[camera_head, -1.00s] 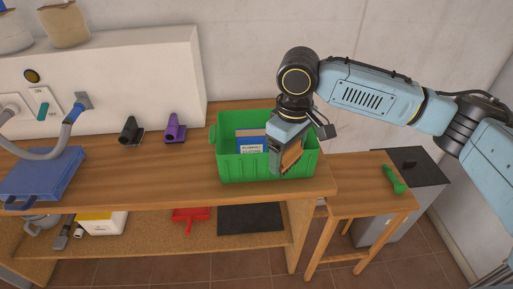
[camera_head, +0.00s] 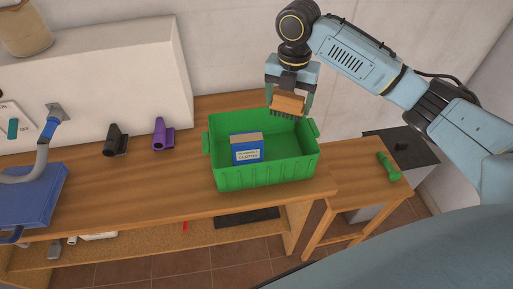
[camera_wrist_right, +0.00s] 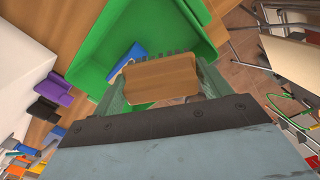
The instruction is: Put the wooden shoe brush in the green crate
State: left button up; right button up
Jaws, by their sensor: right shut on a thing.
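The green crate (camera_head: 262,177) stands on the wooden workbench, with a blue box (camera_head: 246,150) inside it. My right gripper (camera_head: 289,108) is shut on the wooden shoe brush (camera_head: 289,103), its dark bristles pointing down. The brush is above the back part of the crate, near its back right rim. In the right wrist view, the brush (camera_wrist_right: 160,80) sits between the fingers, with the green crate (camera_wrist_right: 140,22) behind it. My left gripper is not in view.
A purple holder (camera_head: 160,136) and a black holder (camera_head: 116,141) stand left of the crate. A blue case (camera_head: 32,195) lies at the far left. A green dumbbell-shaped object (camera_head: 388,167) lies on the small side table (camera_head: 350,185). A white wall block stands behind.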

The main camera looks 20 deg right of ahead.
jog(key=shift+w+d+n, duration=0.3)
jog(key=shift+w+n, duration=0.05)
jog(key=shift+n, duration=0.45)
jog(key=shift+f, duration=0.3)
notch_tip(320, 180, down, 17)
jog(key=shift+d+f, duration=0.1)
jog(key=shift+f+b, duration=0.2)
jog(key=shift+b, duration=0.1)
jog(key=o, duration=0.8)
notch_tip(320, 180, up, 12)
jog(key=shift+r+p, duration=0.25)
jog(key=shift+p, duration=0.1)
